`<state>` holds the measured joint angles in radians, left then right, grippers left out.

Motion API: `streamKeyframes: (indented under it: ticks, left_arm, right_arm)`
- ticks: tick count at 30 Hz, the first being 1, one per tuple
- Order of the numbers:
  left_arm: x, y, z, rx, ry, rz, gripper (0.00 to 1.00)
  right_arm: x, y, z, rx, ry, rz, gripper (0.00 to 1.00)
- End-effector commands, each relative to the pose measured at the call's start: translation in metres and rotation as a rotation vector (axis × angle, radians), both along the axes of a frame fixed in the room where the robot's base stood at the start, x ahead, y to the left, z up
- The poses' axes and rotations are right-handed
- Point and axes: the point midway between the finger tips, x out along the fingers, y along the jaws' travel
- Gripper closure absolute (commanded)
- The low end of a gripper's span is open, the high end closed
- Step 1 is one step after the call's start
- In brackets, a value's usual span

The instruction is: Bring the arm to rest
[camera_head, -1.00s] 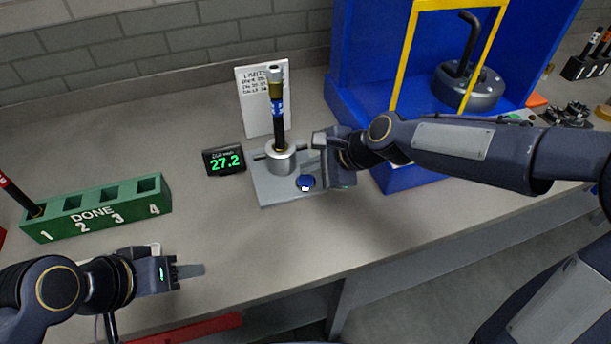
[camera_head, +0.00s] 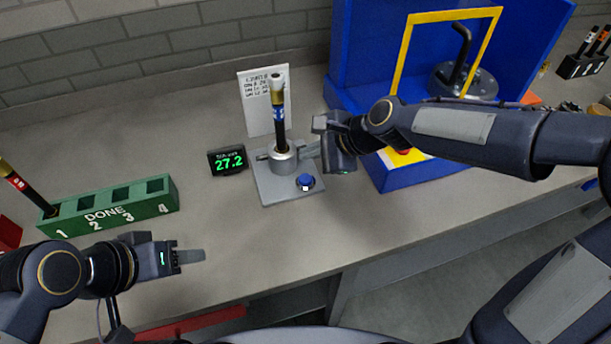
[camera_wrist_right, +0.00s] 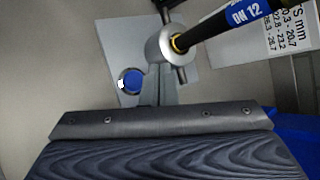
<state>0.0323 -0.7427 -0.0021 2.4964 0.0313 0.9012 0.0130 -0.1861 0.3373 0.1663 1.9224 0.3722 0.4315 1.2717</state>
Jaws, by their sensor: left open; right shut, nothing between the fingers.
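My right arm reaches in from the right in the head view. Its gripper (camera_head: 318,148) is shut and empty, just right of the measuring fixture (camera_head: 263,187) and above the table. In the right wrist view, the gripper (camera_wrist_right: 168,88) points toward the fixture's cylinder. The fixture holds an upright black rod with a blue band (camera_head: 280,115), and a blue button (camera_head: 305,181) sits on its plate, uncovered. My left gripper (camera_head: 190,257) is open and empty at the front left, in front of the green rack.
The green DONE rack (camera_head: 108,216) has a rod in slot 1. A display (camera_head: 228,161) reads 27.2. A paper card (camera_head: 258,118) stands behind the fixture. A blue cabinet with a yellow frame (camera_head: 425,17) stands behind the right arm. The table's front middle is clear.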

Motion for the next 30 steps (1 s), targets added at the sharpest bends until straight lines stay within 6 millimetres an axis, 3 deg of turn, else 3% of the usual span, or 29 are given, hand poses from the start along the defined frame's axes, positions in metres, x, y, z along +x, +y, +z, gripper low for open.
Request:
streamKeyframes:
  ticks: [9, 14, 19, 24, 30]
  left_arm:
    - [0.000, 0.000, 0.000, 0.000, 0.000, 0.000, 0.54]
    - [0.000, 0.000, 0.000, 0.000, 0.000, 0.000, 0.54]
    - [0.000, 0.000, 0.000, 0.000, 0.000, 0.000, 0.54]
    - [0.000, 0.000, 0.000, 0.000, 0.000, 0.000, 0.54]
    - [0.000, 0.000, 0.000, 0.000, 0.000, 0.000, 0.54]
  right_arm:
    - [-0.001, -0.002, 0.001, -0.004, -0.005, 0.003, 1.00]
    - [-0.019, -0.033, 0.015, -0.083, -0.101, 0.079, 1.00]
    - [-0.075, -0.100, 0.033, -0.295, -0.306, 0.276, 1.00]
    - [-0.146, -0.155, 0.030, -0.528, -0.473, 0.505, 1.00]
    - [-0.210, -0.187, 0.011, -0.722, -0.585, 0.726, 1.00]
